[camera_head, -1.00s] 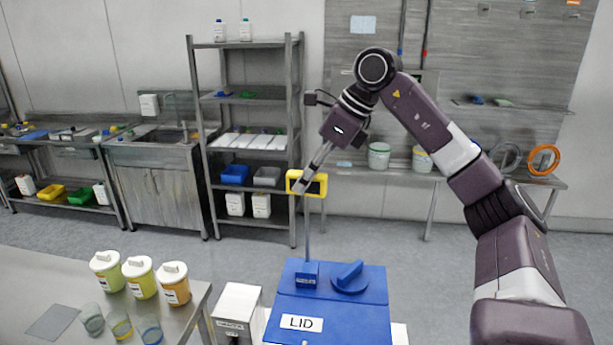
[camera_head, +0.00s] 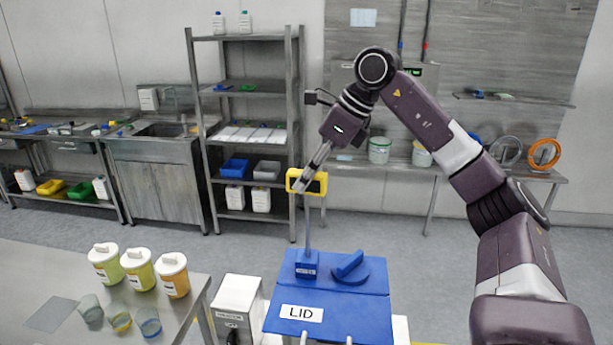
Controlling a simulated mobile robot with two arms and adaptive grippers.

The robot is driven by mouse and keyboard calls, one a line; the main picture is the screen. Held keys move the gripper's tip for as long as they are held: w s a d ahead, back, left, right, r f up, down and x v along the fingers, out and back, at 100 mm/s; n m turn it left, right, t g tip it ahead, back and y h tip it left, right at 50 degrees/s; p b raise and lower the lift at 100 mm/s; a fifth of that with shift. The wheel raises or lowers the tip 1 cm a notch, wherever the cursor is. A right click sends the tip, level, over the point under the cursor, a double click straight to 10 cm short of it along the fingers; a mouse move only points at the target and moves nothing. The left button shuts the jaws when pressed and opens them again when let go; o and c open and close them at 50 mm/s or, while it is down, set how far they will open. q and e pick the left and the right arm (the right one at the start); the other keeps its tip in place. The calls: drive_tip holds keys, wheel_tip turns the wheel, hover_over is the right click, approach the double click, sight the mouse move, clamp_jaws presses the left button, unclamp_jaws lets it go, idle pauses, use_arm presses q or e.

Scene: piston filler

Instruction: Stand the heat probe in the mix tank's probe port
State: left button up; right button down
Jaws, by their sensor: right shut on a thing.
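The heat probe (camera_head: 319,187) has a yellow-framed dark head and a thin grey rod (camera_head: 308,225) hanging upright below it. My right gripper (camera_head: 302,184) is shut on the yellow head, above the tank. The rod's lower end meets the top of the blue probe port block (camera_head: 307,266). I cannot tell how deep it is in the port. The block stands on the blue lid of the mix tank (camera_head: 365,312), marked LID. A blue knob (camera_head: 350,270) is right of the port. My left gripper is not in view.
A steel table (camera_head: 30,275) at left holds three lidded tubs (camera_head: 138,270), several small cups (camera_head: 121,322) and a grey mat (camera_head: 51,315). A white box (camera_head: 237,305) stands left of the tank. A shelf rack (camera_head: 250,135) and a wall bench (camera_head: 400,170) stand behind, across open floor.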

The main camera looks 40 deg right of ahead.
wheel_tip(320, 180, down, 8)
drive_tip(key=b, duration=0.6)
idle(0.9)
drive_tip(key=shift+f+b, duration=3.45)
drive_tip(key=shift+f, duration=1.2)
drive_tip(key=c, duration=1.6)
unclamp_jaws()
drive_tip(key=v, duration=1.2)
